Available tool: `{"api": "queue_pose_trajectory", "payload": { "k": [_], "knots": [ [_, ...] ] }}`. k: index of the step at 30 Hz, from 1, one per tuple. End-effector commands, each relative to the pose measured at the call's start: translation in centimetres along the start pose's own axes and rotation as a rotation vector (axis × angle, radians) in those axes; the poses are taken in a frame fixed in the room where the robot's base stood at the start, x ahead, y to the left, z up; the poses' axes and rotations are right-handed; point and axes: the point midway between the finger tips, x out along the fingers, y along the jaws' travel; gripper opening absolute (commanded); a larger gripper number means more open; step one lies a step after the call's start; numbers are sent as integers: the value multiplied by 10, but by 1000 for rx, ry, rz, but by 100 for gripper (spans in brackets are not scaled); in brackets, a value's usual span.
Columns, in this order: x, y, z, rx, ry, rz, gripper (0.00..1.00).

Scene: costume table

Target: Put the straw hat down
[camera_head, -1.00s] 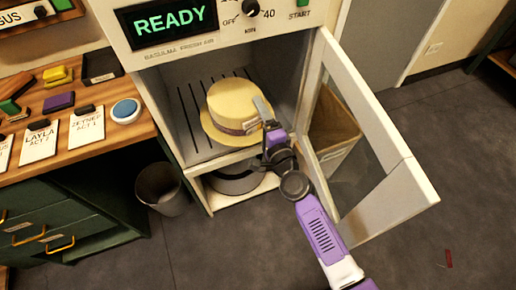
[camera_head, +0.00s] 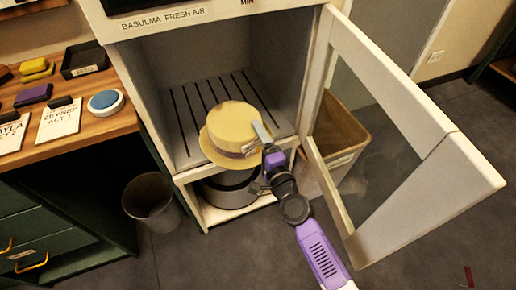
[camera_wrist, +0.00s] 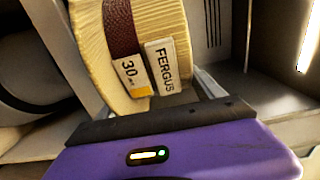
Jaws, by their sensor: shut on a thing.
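The straw hat (camera_head: 232,124) is pale yellow with a dark band and tags. It is at the front of the open cabinet (camera_head: 182,178), over the edge of the slotted shelf. My gripper (camera_head: 262,134) is shut on the hat's right side. In the wrist view the hat (camera_wrist: 165,25) fills the upper middle, with tags reading "FERGUS" and "30 min", just beyond my gripper (camera_wrist: 165,100). I cannot tell whether the hat's underside touches the shelf.
The cabinet's glazed door (camera_head: 400,190) stands open on the right. A bin (camera_head: 345,145) is behind it. A round dark pot (camera_head: 230,190) sits in the lower compartment. A waste basket (camera_head: 152,200) and the wooden counter (camera_head: 95,130) are at left. The slotted shelf behind the hat is clear.

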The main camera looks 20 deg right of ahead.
Motion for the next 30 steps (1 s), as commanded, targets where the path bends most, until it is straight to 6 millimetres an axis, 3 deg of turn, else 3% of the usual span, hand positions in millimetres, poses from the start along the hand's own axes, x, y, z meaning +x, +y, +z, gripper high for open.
{"api": "queue_pose_trajectory", "payload": {
  "k": [1, 6, 19, 20, 21, 23, 30],
  "knots": [
    [0, 12, 0, 1, 0, -1, 30],
    [0, 30, 0, 2, -1, -1, 30],
    [0, 33, 0, 1, 0, -1, 30],
    [0, 33, 0, 0, 0, 0, 79],
    [0, 32, 0, 0, 0, 0, 87],
    [0, 32, 0, 0, 0, 0, 99],
    [0, 32, 0, 0, 0, 0, 99]
  ]
}}
